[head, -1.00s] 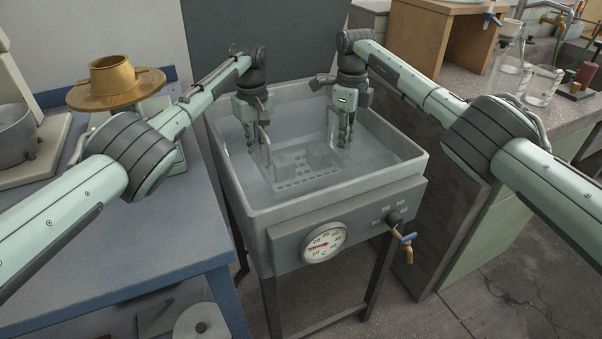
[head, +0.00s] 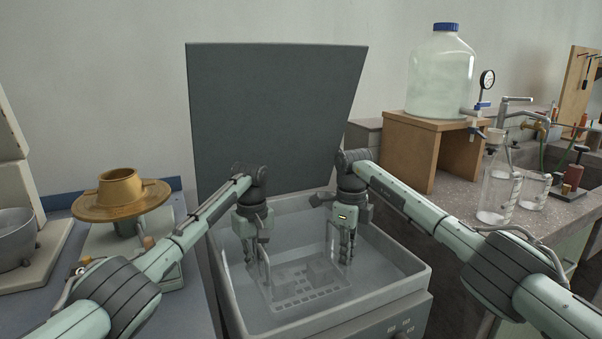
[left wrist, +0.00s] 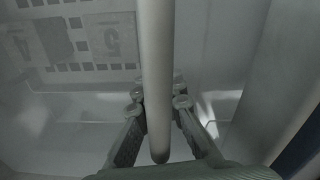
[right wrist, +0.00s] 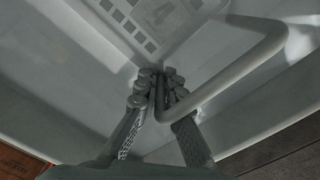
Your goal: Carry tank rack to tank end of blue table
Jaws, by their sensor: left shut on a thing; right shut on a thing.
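The tank rack (head: 312,296), a pale grid tray with upright bar handles and blocks on it, is down inside the grey water tank (head: 385,303). My left gripper (head: 260,264) is shut on the rack's left handle; the bar (left wrist: 156,60) runs between its fingers in the left wrist view. My right gripper (head: 342,255) is shut on the rack's right handle, whose bent bar (right wrist: 235,75) shows in the right wrist view. Numbered blocks show on the rack in both wrist views. The blue table (head: 60,290) lies left of the tank.
A brass dish-shaped piece (head: 120,195) on a pale stand occupies the blue table beside the tank. A raised grey lid (head: 270,110) stands behind the tank. A bench at right holds a large jar (head: 440,75) on a wooden stand and glass bottles (head: 498,195).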

